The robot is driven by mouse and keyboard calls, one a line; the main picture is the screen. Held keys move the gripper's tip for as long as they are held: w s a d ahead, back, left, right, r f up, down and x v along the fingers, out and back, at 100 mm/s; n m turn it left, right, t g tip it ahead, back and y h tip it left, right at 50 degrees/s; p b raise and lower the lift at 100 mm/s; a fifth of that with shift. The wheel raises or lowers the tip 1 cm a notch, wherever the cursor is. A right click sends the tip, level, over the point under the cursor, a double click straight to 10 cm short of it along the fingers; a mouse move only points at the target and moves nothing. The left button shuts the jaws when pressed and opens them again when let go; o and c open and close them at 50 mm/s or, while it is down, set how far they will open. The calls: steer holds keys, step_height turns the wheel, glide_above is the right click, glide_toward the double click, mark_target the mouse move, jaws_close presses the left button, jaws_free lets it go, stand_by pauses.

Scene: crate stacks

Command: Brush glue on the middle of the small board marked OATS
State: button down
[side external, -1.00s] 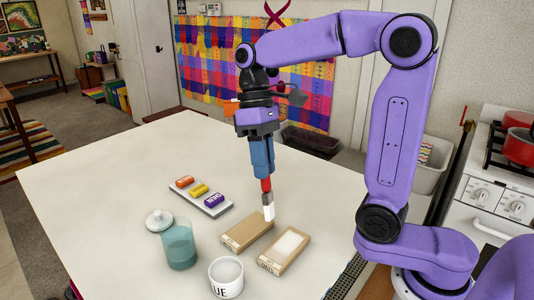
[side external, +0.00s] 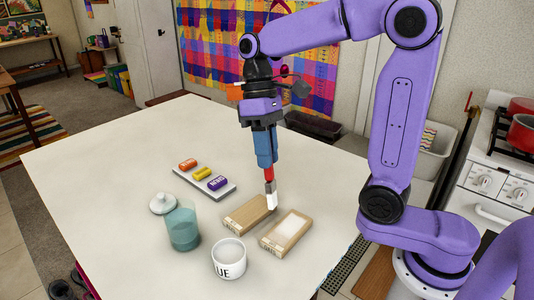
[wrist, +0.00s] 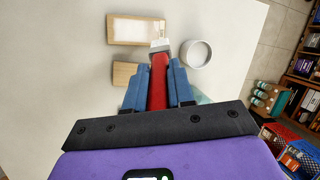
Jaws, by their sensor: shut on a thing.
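My gripper (wrist: 158,88) is shut on a brush (wrist: 158,78) with a red handle, metal ferrule and white bristles. In the side view the brush (side external: 269,188) points down, its bristles beside the far right end of a bare wooden board (side external: 246,214). A second wooden board (side external: 287,235) has a white patch covering its middle. In the wrist view the bristles overlap the lower right corner of the patched board (wrist: 111,29); I cannot tell if they touch it. The bare board (wrist: 124,74) is partly hidden. Both boards have end markings too small to read.
A white pot (side external: 228,262) lettered "UE" stands near the boards. A teal jar (side external: 183,230) stands left, its lid (side external: 163,203) beyond it. A tray (side external: 226,194) holds orange, yellow and purple blocks. The table's left side is clear.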

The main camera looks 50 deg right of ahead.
steer(key=shift+s+f, duration=2.1)
steer(key=shift+f, duration=1.9)
steer(key=shift+w+r, duration=0.7)
steer(key=shift+r, duration=0.65)
steer(key=shift+w+r, duration=0.7)
steer(key=shift+r, duration=0.65)
steer(key=shift+w+r, duration=0.7)
steer(key=shift+r, duration=0.65)
